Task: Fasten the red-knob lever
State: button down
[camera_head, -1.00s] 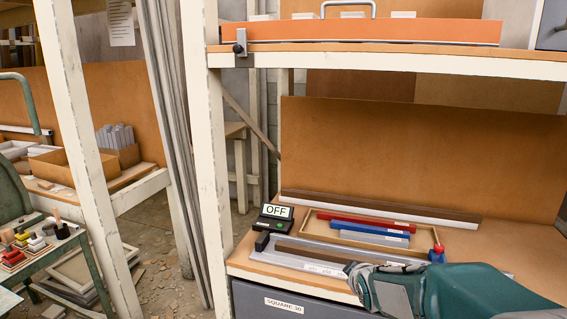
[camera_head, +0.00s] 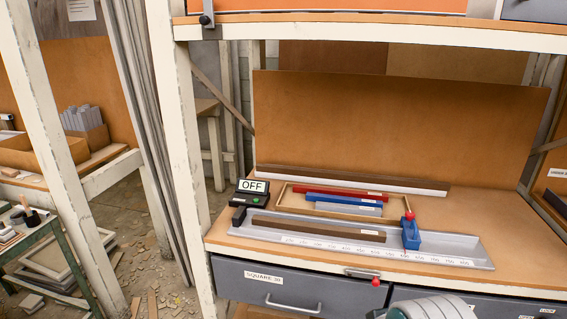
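A blue block with a red knob on top (camera_head: 409,217) stands upright on the right part of the grey scale tray (camera_head: 463,248). A second red ball knob (camera_head: 376,282) is at the bench's front edge, at the right end of a short metal lever (camera_head: 358,272) by the drawer fronts. I cannot tell from here whether either is fastened. My gripper (camera_head: 385,313) shows only partly at the bottom edge, teal and grey, below and apart from both knobs. Its fingertips are mostly cut off, so its opening is hidden.
A brown strip (camera_head: 320,229) lies in the scale tray. A wooden tray (camera_head: 285,200) behind holds red and blue bars. A small black box reading OFF (camera_head: 252,188) stands at left. A shelf (camera_head: 380,33) hangs above. Grey drawers (camera_head: 290,290) are below.

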aim_at(374, 276)
jog(key=i+l, duration=0.2)
jog(key=i, duration=0.2)
jog(key=i+l, duration=0.2)
jog(key=i, duration=0.25)
jog(key=z, duration=0.05)
